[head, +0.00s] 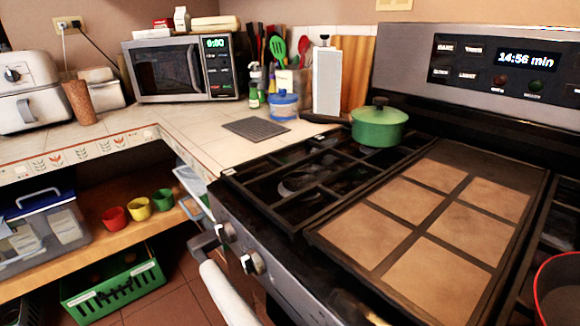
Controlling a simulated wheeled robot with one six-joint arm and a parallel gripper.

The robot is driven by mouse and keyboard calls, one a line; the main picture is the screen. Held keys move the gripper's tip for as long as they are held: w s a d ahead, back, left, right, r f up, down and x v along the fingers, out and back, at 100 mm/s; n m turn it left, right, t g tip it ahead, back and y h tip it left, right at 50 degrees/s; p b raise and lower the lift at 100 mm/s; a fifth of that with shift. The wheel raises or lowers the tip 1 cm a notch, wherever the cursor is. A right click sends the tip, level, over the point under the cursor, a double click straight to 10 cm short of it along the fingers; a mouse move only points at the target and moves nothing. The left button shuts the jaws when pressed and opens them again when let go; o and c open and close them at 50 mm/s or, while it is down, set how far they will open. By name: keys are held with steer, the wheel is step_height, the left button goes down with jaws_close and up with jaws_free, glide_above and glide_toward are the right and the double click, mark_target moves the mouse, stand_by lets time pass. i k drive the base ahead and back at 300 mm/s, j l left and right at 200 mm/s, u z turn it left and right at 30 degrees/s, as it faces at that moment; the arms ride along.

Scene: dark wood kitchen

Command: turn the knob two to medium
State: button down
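The stove front carries two visible silver knobs on its left end. One knob (226,233) is nearest the corner, and another knob (253,263) sits just to its right. The frame does not show which one is knob two, and I cannot read their settings. The rest of the front panel (290,278) runs down toward the bottom edge, where a blurred brownish shape hides part of it. My gripper cannot be made out in this view.
A pale oven handle (228,296) sticks out below the knobs. A green pot (379,125) stands on the back burner, beside a tiled griddle (410,215). A red-rimmed pan (558,290) is at the right edge. Open floor (172,300) lies left of the stove.

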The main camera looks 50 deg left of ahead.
mark_target(253, 262)
steer(key=k+u, duration=0.45)
steer(key=k+j+u, duration=0.2)
steer(key=k+u, duration=0.25)
